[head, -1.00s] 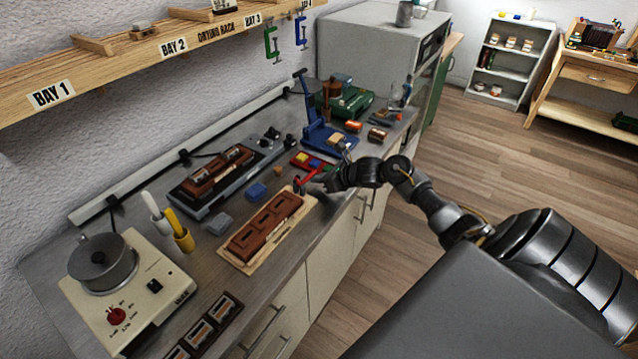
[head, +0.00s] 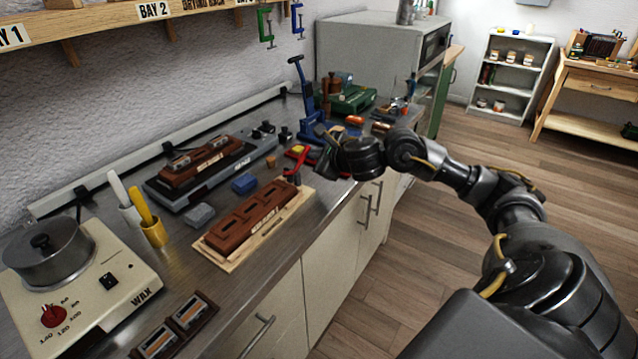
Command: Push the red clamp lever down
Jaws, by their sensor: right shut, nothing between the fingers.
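The red clamp lever (head: 297,162) stands tilted up at the far right end of a pale wooden board (head: 232,266). A long brown block (head: 250,217) with dark slots lies on that board. My right gripper (head: 322,150) is shut and empty. It is just to the right of the lever and slightly above it in the picture. I cannot tell whether they touch. The right wrist hides part of the bench behind it. My left gripper is not in view.
A blue block (head: 245,184) and a grey block (head: 199,215) sit left of the board. A wax heater (head: 80,290) stands at the near left. The floor at right is clear.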

